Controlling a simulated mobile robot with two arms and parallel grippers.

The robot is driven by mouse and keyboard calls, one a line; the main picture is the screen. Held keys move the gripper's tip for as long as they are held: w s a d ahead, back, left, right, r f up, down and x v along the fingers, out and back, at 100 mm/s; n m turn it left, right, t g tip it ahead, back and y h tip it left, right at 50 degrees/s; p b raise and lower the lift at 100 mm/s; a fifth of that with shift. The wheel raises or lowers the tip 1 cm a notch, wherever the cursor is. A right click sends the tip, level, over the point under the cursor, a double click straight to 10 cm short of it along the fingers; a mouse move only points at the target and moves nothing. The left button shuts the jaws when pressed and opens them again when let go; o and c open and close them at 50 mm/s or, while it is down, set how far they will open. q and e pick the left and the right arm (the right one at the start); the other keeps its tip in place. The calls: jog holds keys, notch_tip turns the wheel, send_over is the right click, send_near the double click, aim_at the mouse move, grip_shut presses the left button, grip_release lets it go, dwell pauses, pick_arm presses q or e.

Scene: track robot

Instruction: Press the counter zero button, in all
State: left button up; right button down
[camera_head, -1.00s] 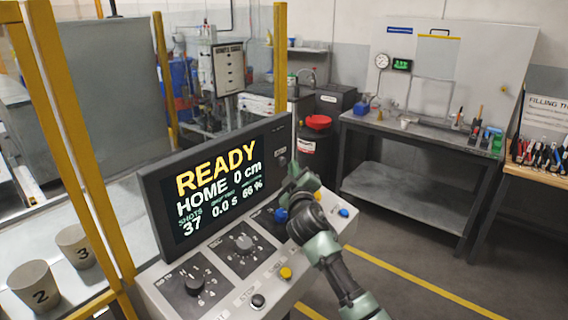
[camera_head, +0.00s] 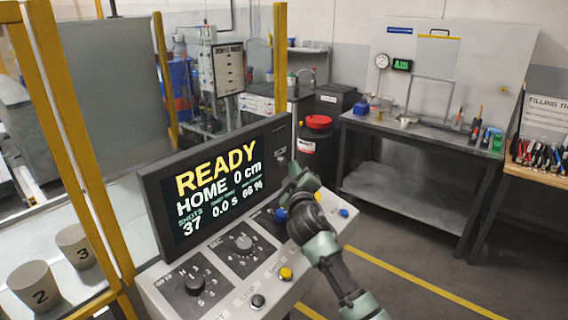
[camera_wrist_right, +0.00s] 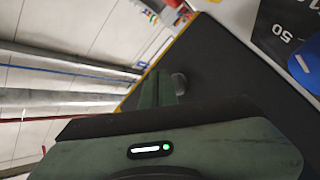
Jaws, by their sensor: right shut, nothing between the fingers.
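The grey control console (camera_head: 225,295) carries a dark screen (camera_head: 215,190) that reads READY, HOME 0 cm, SHOTS 37, 0.0 s and 66 %. A small round knob or button (camera_head: 282,160) sits on the dark face right of the readout; its label is too small to read. My right gripper (camera_head: 295,173) is shut and empty, close to that face, just below and right of the button. In the right wrist view the fingertips (camera_wrist_right: 160,88) are beside a grey round button (camera_wrist_right: 180,83) on the dark panel; I cannot tell if they touch. My left gripper is not in view.
Yellow posts (camera_head: 95,150) stand at the left. A workbench (camera_head: 420,125) and a red-lidded bin (camera_head: 317,135) are behind. Open floor lies at the right.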

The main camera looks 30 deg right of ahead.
jog(key=shift+w, duration=0.15)
dwell(0.4)
jog(key=shift+w+a, duration=0.15)
jog(key=shift+w, duration=0.1)
jog(key=shift+w+a+b, duration=0.2)
jog(key=shift+w+b, duration=0.2)
jog(key=shift+b, duration=0.1)
dwell(0.7)
jog(key=shift+s, duration=0.1)
jog(key=shift+s+d+p, duration=0.3)
jog(key=shift+s+p, duration=0.2)
jog(key=shift+s, duration=0.2)
jog(key=s, duration=0.1)
jog(key=s+d+p, duration=0.1)
jog(key=s, duration=0.1)
jog(key=s+d+p, duration=0.1)
jog(key=shift+s, duration=0.3)
